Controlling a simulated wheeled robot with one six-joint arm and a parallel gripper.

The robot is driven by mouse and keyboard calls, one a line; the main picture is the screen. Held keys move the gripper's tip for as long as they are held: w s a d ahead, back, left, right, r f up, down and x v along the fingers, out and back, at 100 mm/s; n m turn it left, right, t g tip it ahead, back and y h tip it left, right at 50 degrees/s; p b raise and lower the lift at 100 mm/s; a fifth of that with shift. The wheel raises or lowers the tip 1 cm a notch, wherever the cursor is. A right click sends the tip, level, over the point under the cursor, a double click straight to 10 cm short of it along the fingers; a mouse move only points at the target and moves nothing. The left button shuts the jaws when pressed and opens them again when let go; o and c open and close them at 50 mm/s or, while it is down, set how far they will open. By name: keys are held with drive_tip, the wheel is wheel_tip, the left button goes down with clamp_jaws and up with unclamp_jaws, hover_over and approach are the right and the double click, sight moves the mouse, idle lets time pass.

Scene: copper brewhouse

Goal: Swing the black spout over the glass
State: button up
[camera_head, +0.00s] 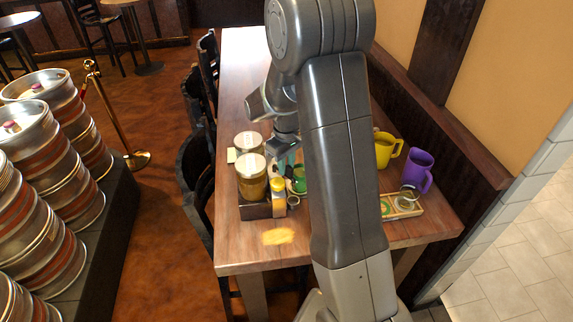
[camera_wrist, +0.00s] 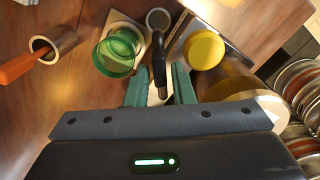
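The black spout (camera_wrist: 158,62) shows in the wrist view, reaching from a round metal-topped post (camera_wrist: 158,18) down between my fingers. My gripper (camera_wrist: 160,86) has its two teal fingers apart, one on each side of the spout's free end, with a narrow gap showing; I see no firm contact. The green glass (camera_wrist: 118,52) stands on a pale square base to the left of the spout, not under it. In the head view the glass (camera_head: 298,180) is partly hidden by my arm, and so is my gripper (camera_head: 286,157). I cannot make out the spout there.
A yellow-lidded shaker (camera_wrist: 204,50) and a jar (camera_wrist: 242,92) stand close to the right finger. A metal cup with an orange handle (camera_wrist: 50,46) is at left. A yellow mug (camera_head: 386,148), a purple mug (camera_head: 418,170) and a small tray (camera_head: 412,212) sit right of my arm.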

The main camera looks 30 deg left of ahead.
drive_tip(key=shift+f, duration=0.25)
clamp_jaws()
